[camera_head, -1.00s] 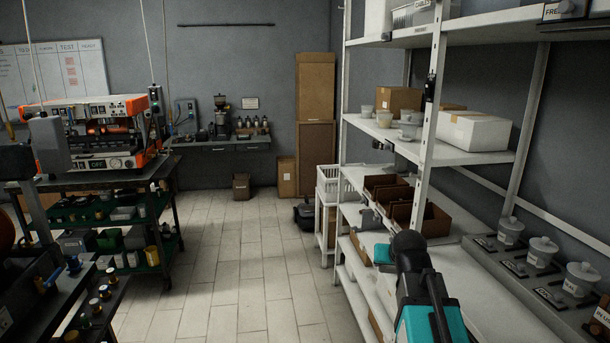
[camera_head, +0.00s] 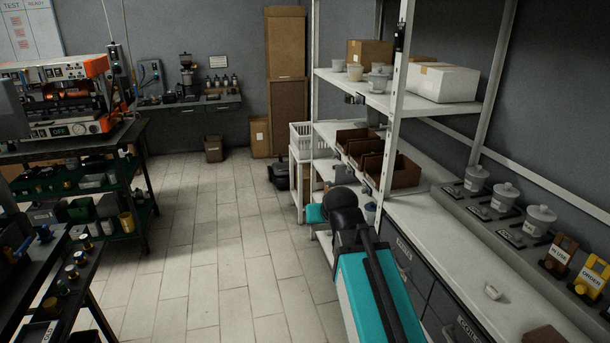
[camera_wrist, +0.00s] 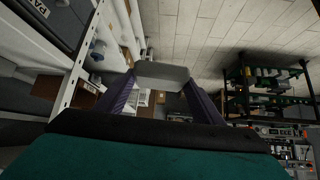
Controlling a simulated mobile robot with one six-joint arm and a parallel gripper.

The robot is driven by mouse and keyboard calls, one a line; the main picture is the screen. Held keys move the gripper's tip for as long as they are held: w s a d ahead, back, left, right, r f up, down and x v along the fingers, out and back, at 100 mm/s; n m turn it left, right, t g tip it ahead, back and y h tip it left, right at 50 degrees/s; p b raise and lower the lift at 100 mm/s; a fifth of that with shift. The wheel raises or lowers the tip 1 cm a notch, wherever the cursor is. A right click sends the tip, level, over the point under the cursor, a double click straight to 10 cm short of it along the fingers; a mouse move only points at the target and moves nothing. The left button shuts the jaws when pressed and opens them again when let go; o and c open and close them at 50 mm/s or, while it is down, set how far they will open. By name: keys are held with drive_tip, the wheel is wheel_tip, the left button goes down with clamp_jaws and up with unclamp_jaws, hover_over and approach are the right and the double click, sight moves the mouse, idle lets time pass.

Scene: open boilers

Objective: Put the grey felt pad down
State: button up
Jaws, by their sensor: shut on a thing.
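The grey felt pad (camera_wrist: 163,74) shows in the wrist view as a flat pale grey slab between my fingertips. My gripper (camera_wrist: 160,82) is shut on it, with one dark finger at each side. The pad is held in the air, with the floor and shelving behind it. In the head view my teal and black arm reaches forward beside the shelf rack, and it hides the fingers and the pad.
A long white counter (camera_head: 450,240) runs along the right, with a small white object (camera_head: 493,291) on it and lidded pots (camera_head: 506,196) behind. Brown open bins (camera_head: 392,170) stand on the rack. Tiled floor (camera_head: 220,240) is clear at left. A dark workbench (camera_head: 75,150) stands further left.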

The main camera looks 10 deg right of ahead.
wheel_tip(320, 180, up, 8)
drive_tip(key=s+m+h+b, duration=0.2)
drive_tip(key=m+b, duration=0.1)
drive_tip(key=b, duration=0.1)
drive_tip(key=shift+s+d+h+b, duration=0.3)
drive_tip(key=shift+s+d+b, duration=0.05)
drive_tip(key=shift+d, duration=0.05)
drive_tip(key=shift+d, duration=0.15)
